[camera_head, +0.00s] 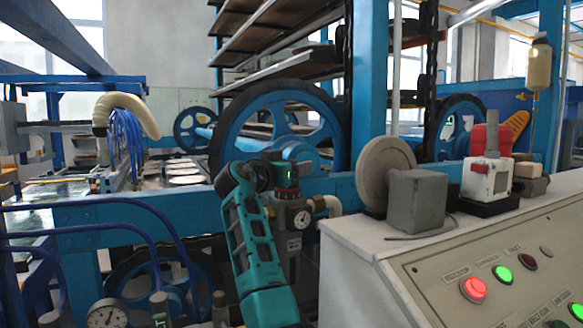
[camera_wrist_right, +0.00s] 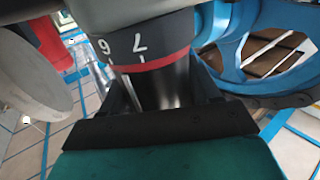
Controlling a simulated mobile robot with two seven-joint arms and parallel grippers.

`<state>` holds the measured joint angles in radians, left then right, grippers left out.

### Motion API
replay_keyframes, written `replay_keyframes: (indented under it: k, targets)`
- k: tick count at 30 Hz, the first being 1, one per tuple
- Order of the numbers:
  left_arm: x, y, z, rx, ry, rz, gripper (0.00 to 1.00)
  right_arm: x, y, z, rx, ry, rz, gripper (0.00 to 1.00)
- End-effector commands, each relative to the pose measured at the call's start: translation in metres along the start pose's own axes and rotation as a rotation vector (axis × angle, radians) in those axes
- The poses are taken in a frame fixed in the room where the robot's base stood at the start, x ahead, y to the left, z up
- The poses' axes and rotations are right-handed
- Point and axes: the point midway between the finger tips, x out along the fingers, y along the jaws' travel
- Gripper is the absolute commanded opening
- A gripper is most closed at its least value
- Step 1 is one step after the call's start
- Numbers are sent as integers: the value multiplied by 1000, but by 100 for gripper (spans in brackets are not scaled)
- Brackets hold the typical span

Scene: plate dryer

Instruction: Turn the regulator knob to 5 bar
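In the right wrist view the dark knob (camera_wrist_right: 138,47) fills the top middle, with a red ring and the white numbers 6 and 7. My right gripper's dark fingers (camera_wrist_right: 160,90) lie on both sides of the black part below the ring. Whether they press on it cannot be told. My left gripper is out of view.
The control panel (camera_head: 480,262) with lit red and green buttons stands at right. A grey disc (camera_head: 386,172) and grey box (camera_head: 417,200) sit on its top, close to the regulator. A large blue wheel (camera_head: 235,150) is behind. Blue pipes (camera_head: 130,207) run at left.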

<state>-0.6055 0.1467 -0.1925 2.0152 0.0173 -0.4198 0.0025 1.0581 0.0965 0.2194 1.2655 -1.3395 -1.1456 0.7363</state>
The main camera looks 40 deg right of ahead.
Motion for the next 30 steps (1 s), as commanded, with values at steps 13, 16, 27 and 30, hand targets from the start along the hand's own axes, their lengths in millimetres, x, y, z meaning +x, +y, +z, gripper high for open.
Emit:
replay_keyframes:
  k: [13,16,27,30]
  targets:
    - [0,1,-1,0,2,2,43,0,0,0,1,0,-13,31]
    - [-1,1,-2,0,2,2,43,-1,-1,0,2,1,-42,31]
    - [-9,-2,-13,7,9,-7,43,-1,-4,-4,4,1,-273,31]
    - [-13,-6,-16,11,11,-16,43,-2,-5,-4,4,1,-338,31]
